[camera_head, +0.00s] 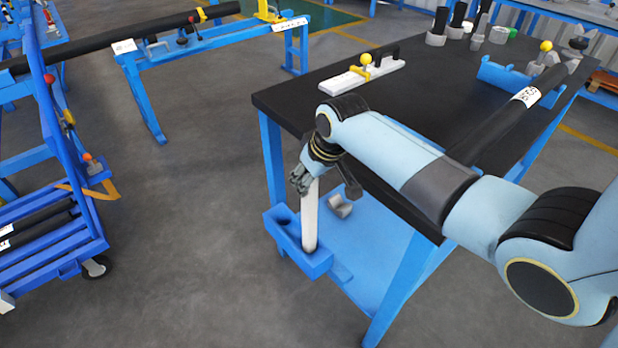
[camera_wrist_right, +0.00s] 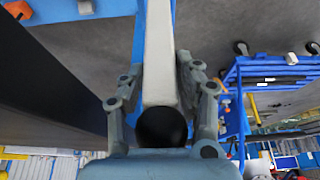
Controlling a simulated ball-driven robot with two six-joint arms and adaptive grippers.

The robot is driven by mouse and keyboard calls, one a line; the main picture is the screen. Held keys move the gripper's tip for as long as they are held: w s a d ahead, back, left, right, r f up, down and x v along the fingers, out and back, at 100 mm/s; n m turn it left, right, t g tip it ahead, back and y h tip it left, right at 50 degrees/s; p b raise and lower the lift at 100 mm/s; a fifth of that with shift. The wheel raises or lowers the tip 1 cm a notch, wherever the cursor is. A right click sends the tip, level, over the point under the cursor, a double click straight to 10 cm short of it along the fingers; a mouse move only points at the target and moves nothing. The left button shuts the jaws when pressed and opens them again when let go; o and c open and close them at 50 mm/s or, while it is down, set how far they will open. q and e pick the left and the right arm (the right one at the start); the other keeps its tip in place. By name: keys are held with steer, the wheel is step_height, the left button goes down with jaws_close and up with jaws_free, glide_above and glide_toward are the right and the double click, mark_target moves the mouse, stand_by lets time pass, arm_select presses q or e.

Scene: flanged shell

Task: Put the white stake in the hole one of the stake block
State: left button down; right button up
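The white stake (camera_head: 309,222) stands nearly upright at the blue stake block (camera_head: 318,264), beside the black workbench. Its lower end meets the right part of the block; I cannot tell how deep it sits. A dark open hole (camera_head: 284,219) shows in the block's left part. My right gripper (camera_head: 302,180) is at the stake's upper end. In the right wrist view, the fingers of my right gripper (camera_wrist_right: 159,80) lie on both sides of the white stake (camera_wrist_right: 158,55) and appear closed on it. My left gripper is out of view.
The black-topped workbench (camera_head: 330,95) stands right behind the block, with a blue lower shelf (camera_head: 375,250). A grey metal part (camera_head: 340,206) lies on that shelf. A blue cart (camera_head: 55,250) stands at the left. Grey floor between them is clear.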

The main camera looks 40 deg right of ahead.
steer(key=o, duration=0.3)
steer(key=shift+r, duration=0.1)
steer(key=p+v, duration=0.2)
steer(key=v, duration=1)
steer(key=shift+r, duration=0.1)
